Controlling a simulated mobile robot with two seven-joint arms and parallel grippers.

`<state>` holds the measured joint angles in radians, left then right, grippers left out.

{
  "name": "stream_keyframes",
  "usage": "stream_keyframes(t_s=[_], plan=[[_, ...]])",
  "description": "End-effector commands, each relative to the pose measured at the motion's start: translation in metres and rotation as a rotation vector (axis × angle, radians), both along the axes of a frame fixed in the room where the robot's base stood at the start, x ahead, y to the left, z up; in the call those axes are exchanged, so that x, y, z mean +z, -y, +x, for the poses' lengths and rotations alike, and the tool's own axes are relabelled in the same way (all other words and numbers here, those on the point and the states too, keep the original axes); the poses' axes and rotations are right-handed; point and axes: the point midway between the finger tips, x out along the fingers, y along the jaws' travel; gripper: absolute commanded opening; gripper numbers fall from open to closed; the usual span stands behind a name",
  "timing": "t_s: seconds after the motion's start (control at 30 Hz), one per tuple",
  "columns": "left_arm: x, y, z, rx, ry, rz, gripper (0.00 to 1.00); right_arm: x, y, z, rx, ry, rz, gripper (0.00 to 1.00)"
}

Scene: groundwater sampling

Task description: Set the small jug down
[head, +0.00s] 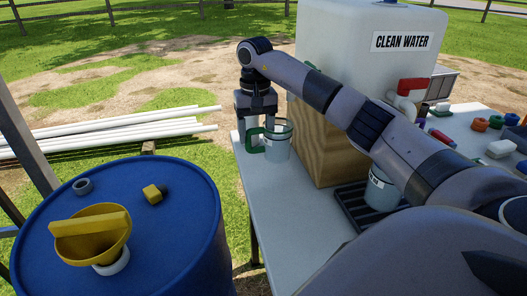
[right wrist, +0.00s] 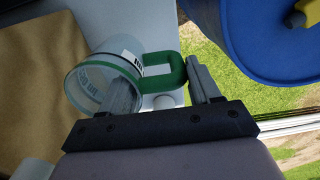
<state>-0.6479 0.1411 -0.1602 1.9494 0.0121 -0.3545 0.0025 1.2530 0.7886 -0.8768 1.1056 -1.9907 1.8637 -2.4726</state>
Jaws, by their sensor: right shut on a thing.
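The small jug (head: 280,149) is clear, with a green rim and a green handle. It is upright at the far left end of the white table (head: 268,200), beside the wooden block. I cannot tell whether its base touches the table. My right gripper (head: 251,137) comes down from above and is shut on the jug's handle. In the right wrist view, the handle (right wrist: 165,73) lies between my fingers, with the jug's clear body (right wrist: 108,68) to the left. My left gripper is not in view.
A white "CLEAN WATER" tank (head: 345,50) stands on a wooden block (head: 325,145). Another jug (head: 379,190) stands on a black tray (head: 352,207). A blue barrel (head: 180,235) with a yellow funnel (head: 98,222) is left of the table. The table's front left is clear.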

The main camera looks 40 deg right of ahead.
Motion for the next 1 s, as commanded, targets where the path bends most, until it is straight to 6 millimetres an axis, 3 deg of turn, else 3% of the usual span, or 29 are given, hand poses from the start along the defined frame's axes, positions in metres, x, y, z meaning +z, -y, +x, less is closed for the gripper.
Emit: stream_keyframes(t_s=[0.07, 0.2, 0.43, 0.6, 1.0], plan=[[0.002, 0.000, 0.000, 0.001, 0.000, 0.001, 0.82, 0.000, 0.015, -0.008, -0.002, -0.001, -0.002, 0.20], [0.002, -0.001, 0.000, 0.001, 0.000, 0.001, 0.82, -0.020, 0.013, -0.008, 0.002, -0.004, 0.000, 0.20], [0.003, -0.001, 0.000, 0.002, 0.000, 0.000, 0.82, -0.039, 0.013, -0.008, 0.001, -0.003, 0.001, 0.20], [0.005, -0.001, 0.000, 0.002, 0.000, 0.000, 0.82, -0.066, 0.013, -0.008, 0.001, -0.003, 0.001, 0.20], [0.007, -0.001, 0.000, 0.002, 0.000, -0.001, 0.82, -0.071, 0.017, -0.009, 0.001, 0.000, 0.000, 0.20]])
